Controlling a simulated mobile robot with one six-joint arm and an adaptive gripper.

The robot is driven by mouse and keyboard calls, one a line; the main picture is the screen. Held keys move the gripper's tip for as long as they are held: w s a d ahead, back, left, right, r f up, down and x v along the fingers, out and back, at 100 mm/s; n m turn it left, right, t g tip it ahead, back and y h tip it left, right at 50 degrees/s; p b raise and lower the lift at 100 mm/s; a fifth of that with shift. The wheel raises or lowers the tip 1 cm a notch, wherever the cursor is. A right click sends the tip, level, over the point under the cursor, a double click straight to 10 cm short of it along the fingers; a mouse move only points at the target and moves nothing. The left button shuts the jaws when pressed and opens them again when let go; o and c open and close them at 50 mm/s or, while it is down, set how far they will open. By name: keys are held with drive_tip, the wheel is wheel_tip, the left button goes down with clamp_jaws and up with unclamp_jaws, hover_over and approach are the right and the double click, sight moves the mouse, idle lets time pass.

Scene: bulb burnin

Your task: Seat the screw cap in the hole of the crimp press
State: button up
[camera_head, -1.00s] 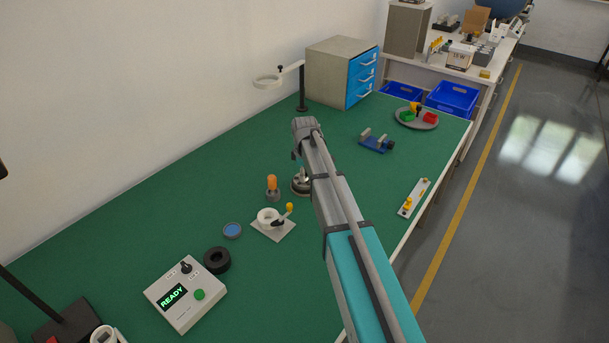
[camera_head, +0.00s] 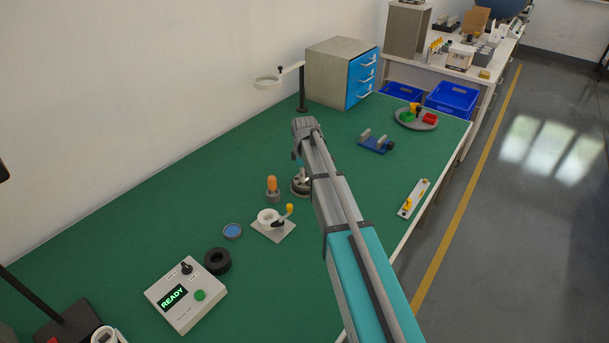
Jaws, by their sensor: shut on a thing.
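My gripper (camera_head: 297,155) points down at the end of my arm, mostly hidden behind the wrist and forearm. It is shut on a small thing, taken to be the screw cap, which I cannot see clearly. Just below it stands a low, round dark-grey fixture (camera_head: 298,189) with a shiny metal part on top, partly covered by my arm. It may be the crimp press, but its hole is not visible. Whether the held thing touches it, I cannot tell. Left and nearer is a white plate (camera_head: 285,234) with a white ring and a yellow-knobbed lever.
An orange-topped grey holder (camera_head: 272,195) stands close left of the dark fixture. A blue-topped disc (camera_head: 232,231), a black ring (camera_head: 217,260) and a control box (camera_head: 185,310) reading READY lie nearer left. A blue vise (camera_head: 375,144) and a strip (camera_head: 408,208) lie right.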

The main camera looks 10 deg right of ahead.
drive_tip(key=o, duration=0.7)
drive_tip(key=shift+o, duration=0.2)
drive_tip(key=shift+f, duration=0.2)
